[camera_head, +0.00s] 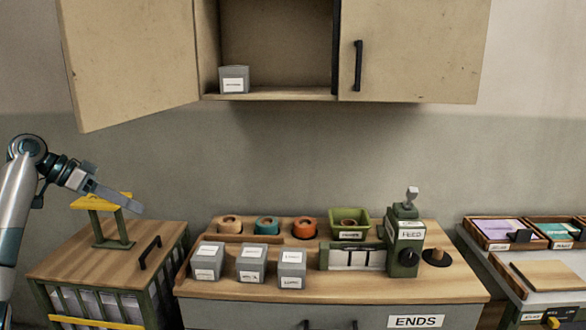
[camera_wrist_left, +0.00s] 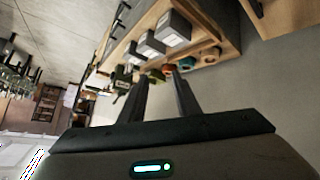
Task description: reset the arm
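My left arm comes in from the left in the head view. Its gripper (camera_head: 128,203) hangs in the air in front of the wall, above the left wooden-topped cabinet and beside the yellow-topped green stand (camera_head: 104,203). In the left wrist view the two dark fingers of this gripper (camera_wrist_left: 162,90) stand apart with nothing between them. From the head view alone the finger gap is hard to make out. My right arm and gripper do not show in either view.
The middle counter (camera_head: 350,291) holds grey labelled boxes (camera_head: 251,263), several coloured rolls (camera_head: 267,226), a green bin (camera_head: 364,219) and a green FEED device (camera_head: 406,240). An open wall cabinet (camera_head: 270,95) holds one grey box (camera_head: 234,79). Trays (camera_head: 499,233) stand at right. Wall space between is clear.

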